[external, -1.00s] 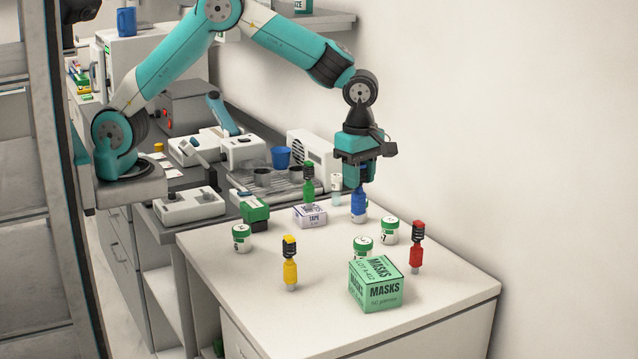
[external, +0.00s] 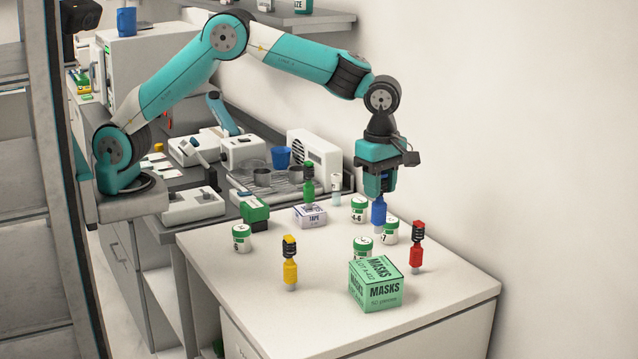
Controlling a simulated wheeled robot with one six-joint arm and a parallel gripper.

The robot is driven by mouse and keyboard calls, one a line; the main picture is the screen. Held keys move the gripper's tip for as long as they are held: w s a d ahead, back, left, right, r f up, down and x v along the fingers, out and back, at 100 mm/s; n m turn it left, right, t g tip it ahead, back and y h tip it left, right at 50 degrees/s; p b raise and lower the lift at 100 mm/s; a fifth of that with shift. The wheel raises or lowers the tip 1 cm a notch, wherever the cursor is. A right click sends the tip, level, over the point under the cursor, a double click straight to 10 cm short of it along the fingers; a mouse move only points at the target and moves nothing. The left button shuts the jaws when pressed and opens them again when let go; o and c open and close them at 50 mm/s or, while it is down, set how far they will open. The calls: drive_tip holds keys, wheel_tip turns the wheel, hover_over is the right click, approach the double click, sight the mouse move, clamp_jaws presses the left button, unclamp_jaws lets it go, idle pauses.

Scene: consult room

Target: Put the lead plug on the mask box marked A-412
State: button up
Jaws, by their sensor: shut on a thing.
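My gripper (external: 379,196) is shut on a blue lead plug (external: 378,213) and holds it upright, tip down. The plug is behind the mask box, near a white jar with a green lid, and its exact height over the table is hard to tell. The green mask box (external: 376,287) stands at the front of the white table (external: 330,277); its top print appears to read A-412. Its top is bare. A yellow plug (external: 290,268), a red plug (external: 417,248) and a green plug (external: 308,188) stand upright. The plug's upper part is hidden inside the jaws.
A small tape box (external: 310,216) and a green block (external: 254,211) stand further back. The table's front left is clear.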

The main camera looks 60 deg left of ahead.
sight(382, 225)
wheel_tip(382, 225, down, 8)
drive_tip(key=shift+f+p, duration=0.1)
drive_tip(key=shift+p, duration=0.8)
drive_tip(key=o, duration=0.9)
drive_tip(key=shift+f, duration=0.1)
drive_tip(key=shift+o, duration=0.2)
